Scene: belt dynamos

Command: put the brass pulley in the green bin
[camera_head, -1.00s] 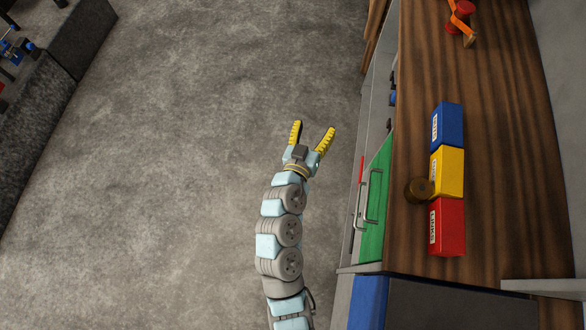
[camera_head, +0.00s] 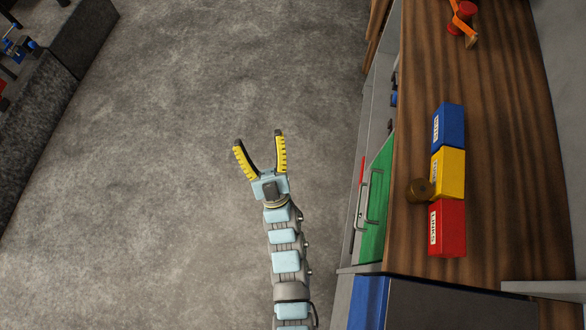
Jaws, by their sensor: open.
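The brass pulley (camera_head: 420,191) is a small brownish round piece on the wooden bench top, near its left edge. It sits just left of the yellow and red boxes, seemingly close against them. My gripper (camera_head: 260,155) is open and empty, with its yellow fingers spread over the grey floor. It is well to the left of the bench and of the pulley. A green panel with a grey handle (camera_head: 374,205) is on the bench's left side below the top; I cannot tell whether it belongs to the green bin.
A blue box (camera_head: 449,127), a yellow box (camera_head: 448,172) and a red box (camera_head: 448,228) stand in a row on the wooden bench top (camera_head: 500,150). An orange and red device (camera_head: 461,20) is at the far end. Open floor (camera_head: 180,200) lies left.

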